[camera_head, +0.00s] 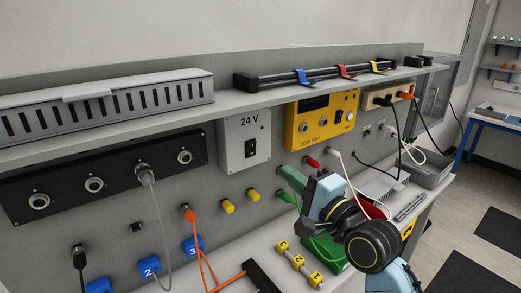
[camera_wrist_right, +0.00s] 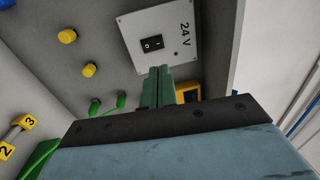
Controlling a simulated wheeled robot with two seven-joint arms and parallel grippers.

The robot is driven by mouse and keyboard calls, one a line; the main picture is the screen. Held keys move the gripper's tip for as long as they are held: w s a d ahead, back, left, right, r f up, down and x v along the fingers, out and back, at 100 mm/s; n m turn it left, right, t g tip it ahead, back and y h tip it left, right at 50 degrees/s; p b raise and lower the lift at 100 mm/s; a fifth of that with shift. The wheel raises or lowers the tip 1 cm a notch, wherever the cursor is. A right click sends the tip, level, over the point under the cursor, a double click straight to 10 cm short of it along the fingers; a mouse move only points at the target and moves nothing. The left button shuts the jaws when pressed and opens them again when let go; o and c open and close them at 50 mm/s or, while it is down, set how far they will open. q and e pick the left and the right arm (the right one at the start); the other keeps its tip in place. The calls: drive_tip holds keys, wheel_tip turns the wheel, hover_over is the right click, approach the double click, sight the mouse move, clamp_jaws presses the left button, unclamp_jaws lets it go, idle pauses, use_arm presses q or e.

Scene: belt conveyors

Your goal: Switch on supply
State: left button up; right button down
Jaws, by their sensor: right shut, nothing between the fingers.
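The grey supply panel (camera_head: 243,158) marked "24 V" is mounted on the back wall under the shelf. Its black rocker switch (camera_head: 250,148) also shows in the right wrist view (camera_wrist_right: 152,44), with white marks on its face. I cannot tell which side is pressed in. My right gripper (camera_head: 282,171) has green fingers, shut and empty, pointing at the wall to the lower right of the panel. In the right wrist view the fingertips (camera_wrist_right: 160,70) appear just below the switch, apart from it. My left gripper is not in view.
The yellow load-test box (camera_head: 322,121) is right of the panel. The shelf (camera_head: 225,108) overhangs the panel.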

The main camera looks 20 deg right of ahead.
drive_tip(key=p+x, duration=0.1)
drive_tip(key=x, duration=1)
drive_tip(key=shift+a, duration=0.1)
drive_tip(key=shift+w+r+p, duration=0.2)
drive_tip(key=shift+r+p, duration=0.05)
drive_tip(key=shift+p, duration=0.8)
drive_tip(key=shift+f, duration=0.2)
drive_tip(key=shift+s, duration=0.1)
drive_tip(key=shift+s+r, duration=0.1)
drive_tip(key=shift+s, duration=0.2)
drive_tip(key=p, duration=0.1)
approach(253, 144)
drive_tip(key=s+d+r, duration=0.2)
drive_tip(key=s+r, duration=0.1)
drive_tip(key=s, duration=0.4)
drive_tip(key=shift+w+a+f, duration=0.1)
drive_tip(key=shift+w, duration=0.05)
